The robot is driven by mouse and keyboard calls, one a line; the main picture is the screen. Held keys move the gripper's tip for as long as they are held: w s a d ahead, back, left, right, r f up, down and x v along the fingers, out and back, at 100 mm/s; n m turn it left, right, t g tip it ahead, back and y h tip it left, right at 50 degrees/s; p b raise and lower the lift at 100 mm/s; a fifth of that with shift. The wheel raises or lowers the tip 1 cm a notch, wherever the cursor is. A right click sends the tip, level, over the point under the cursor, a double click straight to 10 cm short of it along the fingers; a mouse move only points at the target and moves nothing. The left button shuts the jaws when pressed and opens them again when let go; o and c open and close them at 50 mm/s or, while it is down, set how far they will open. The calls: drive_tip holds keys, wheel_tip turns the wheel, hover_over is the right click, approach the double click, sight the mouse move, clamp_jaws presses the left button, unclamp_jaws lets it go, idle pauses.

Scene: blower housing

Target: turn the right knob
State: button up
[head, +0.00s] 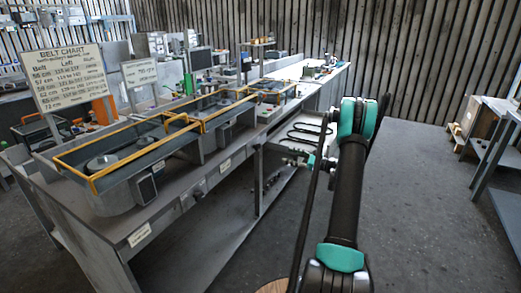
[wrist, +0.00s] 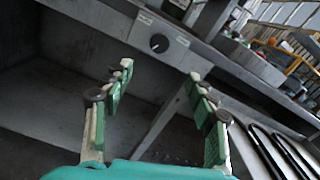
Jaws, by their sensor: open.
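In the wrist view a dark round knob (wrist: 159,43) with a light pointer mark sits on a grey panel (wrist: 173,52) on the bench front. My gripper (wrist: 160,76) is open and empty, its green-padded fingers apart on either side below the knob. The fingers appear short of the knob and not touching it. In the head view my gripper (head: 299,160) is small, beside the bench front at centre right. Another knob panel (head: 194,194) shows on the bench front further left. The knob facing my gripper is too small to make out in the head view.
The long grey bench (head: 125,218) carries yellow-framed housings (head: 150,150) and a belt chart sign (head: 70,77). Dark belt loops (head: 305,132) lie near my gripper. A metal table (head: 500,118) stands at the right. The floor between is clear.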

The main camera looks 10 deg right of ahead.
sight(259, 148)
drive_tip(key=x, duration=1.6)
drive_tip(key=shift+w+a, duration=0.15)
drive_tip(key=shift+a, duration=0.15)
drive_tip(key=c, duration=1.2)
drive_tip(key=shift+o, duration=0.2)
drive_tip(key=shift+n, duration=0.4)
